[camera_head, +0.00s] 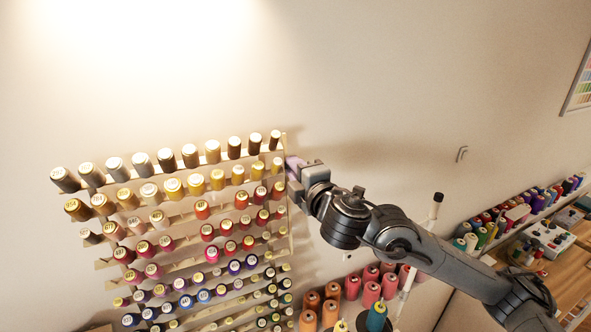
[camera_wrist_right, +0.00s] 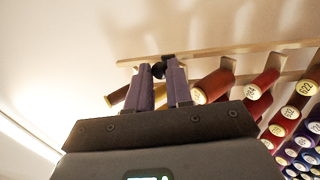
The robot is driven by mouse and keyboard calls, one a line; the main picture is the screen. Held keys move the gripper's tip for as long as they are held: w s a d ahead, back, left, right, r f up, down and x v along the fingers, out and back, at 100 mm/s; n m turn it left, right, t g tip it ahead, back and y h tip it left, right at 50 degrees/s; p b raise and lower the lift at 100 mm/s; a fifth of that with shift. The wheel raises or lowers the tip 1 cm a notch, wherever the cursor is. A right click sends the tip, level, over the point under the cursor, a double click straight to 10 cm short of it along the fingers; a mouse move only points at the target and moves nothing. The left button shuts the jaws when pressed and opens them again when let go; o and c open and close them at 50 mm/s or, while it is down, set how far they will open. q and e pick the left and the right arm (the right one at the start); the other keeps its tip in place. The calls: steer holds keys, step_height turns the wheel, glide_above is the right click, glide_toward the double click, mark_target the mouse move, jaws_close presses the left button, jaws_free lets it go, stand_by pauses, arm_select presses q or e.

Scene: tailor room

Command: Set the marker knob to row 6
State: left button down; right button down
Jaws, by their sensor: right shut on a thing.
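The wooden thread rack (camera_head: 285,150) stands against the wall at the left in the head view, with several rows of spools. My right gripper (camera_head: 292,168) is at the rack's right edge, near the upper rows. In the right wrist view, its two purple fingers (camera_wrist_right: 160,76) are closed around a small dark marker knob (camera_wrist_right: 158,71). The knob sits by the rack's wooden side rail (camera_wrist_right: 205,52). In the head view the gripper hides the knob, so I cannot tell its exact row. My left gripper is in neither view.
Pink and orange spools (camera_head: 352,287) stand below my right arm. A white pole with a dark top (camera_head: 437,198) rises near the forearm. A shelf of coloured spools and a workbench lie at the right.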

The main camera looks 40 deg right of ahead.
step_height(320, 180, down, 8)
steer(key=b, duration=0.7)
steer(key=shift+s+f, duration=0.2)
steer(key=shift+s, duration=0.2)
steer(key=shift+a, duration=0.1)
steer(key=c, duration=1)
jaws_free()
steer(key=shift+c, duration=0.2)
steer(key=p+v, duration=0.2)
steer(key=v, duration=0.8)
steer(key=shift+s, duration=0.4)
steer(key=shift+a, duration=0.1)
